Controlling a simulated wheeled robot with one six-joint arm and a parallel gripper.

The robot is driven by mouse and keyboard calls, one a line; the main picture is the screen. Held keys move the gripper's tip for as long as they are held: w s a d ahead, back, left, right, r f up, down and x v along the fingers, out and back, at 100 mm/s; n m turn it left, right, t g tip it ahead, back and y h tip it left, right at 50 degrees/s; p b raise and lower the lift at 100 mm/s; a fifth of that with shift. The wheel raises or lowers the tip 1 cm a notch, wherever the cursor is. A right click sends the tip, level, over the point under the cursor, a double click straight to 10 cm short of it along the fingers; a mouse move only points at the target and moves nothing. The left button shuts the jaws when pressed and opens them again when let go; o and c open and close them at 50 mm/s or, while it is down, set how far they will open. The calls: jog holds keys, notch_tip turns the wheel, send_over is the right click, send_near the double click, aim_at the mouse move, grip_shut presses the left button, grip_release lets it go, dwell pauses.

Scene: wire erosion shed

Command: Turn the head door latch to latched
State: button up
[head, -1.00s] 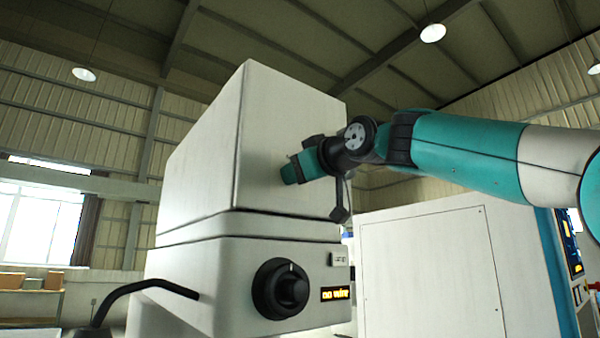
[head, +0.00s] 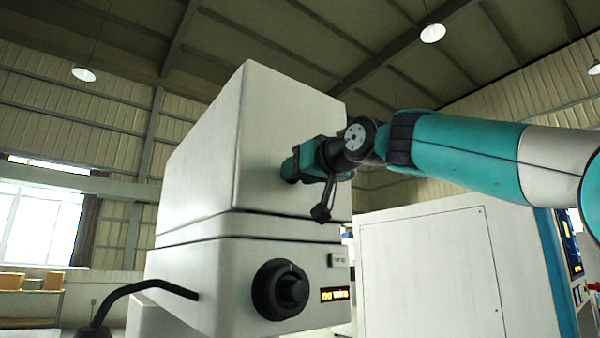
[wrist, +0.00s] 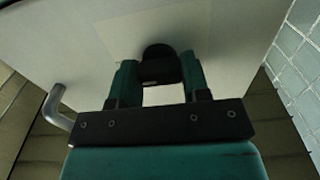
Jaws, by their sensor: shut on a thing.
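The head door latch (wrist: 160,64) is a dark, rounded piece on the pale door face in the wrist view. My gripper (wrist: 159,75) is shut on it, with one teal finger on each side. In the head view my gripper (head: 291,169) reaches in from the right against the front of the large white head (head: 205,160). There the latch is hidden behind the fingers, and its angle cannot be read.
A black knob (head: 281,289) and a lit small display (head: 335,294) are on the lower housing. A bent black bar (head: 150,286) stands at the left. A white cabinet (head: 430,270) is at the right. A grey bent handle (wrist: 57,107) shows in the wrist view.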

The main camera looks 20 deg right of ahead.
jog(key=shift+f, duration=0.1)
jog(key=o, duration=0.9)
jog(key=shift+s, duration=0.1)
jog(key=shift+b+v, duration=2.15)
jog(key=shift+v, duration=6.5)
